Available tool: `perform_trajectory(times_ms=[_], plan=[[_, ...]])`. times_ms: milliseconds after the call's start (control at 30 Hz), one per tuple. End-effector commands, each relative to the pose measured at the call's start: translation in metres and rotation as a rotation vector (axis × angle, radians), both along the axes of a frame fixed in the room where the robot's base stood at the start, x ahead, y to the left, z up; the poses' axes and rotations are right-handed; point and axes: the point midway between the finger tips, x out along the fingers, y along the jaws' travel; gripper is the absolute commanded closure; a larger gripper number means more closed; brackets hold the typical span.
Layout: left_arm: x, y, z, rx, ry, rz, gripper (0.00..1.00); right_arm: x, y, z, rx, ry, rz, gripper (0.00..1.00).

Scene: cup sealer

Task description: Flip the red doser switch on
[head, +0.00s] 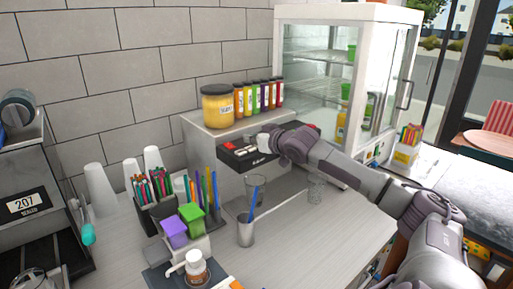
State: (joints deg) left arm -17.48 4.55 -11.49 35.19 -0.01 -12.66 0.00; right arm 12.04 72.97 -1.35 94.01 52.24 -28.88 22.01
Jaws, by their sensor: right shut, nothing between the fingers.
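The doser (238,158) is a dark unit set in a grey cabinet against the tiled wall. Small red and white switches (239,148) show on its top face. They are too small to tell which are on or off. My right gripper (262,140) is shut and empty. It is right over the doser, just right of the red and white switches, and hides part of the top. I cannot tell whether its fingertips touch a switch. My left gripper is not in view.
A yellow jar (217,106) and several coloured bottles stand on the cabinet. A clear glass (256,188) and a cup with a blue straw (246,232) stand in front. A glass display case (345,80) is behind my right arm. Straw holders (160,215) crowd the left.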

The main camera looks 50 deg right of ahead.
Motion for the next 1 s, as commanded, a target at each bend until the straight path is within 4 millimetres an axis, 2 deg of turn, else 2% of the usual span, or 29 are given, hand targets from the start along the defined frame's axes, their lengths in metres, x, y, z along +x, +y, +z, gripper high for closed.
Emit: perform_trajectory(times_ms=[33,167,500,1000], plan=[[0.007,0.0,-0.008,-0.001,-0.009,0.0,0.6,-0.006,0.002,-0.005,-0.006,0.005,0.004,1.0],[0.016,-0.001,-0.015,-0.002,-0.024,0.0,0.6,-0.015,0.0,-0.004,0.001,0.004,-0.002,1.0],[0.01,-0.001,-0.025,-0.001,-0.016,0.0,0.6,-0.027,0.003,0.002,0.0,0.001,0.001,1.0],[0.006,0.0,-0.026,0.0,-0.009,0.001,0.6,-0.027,0.004,0.004,0.0,0.0,0.001,1.0]])
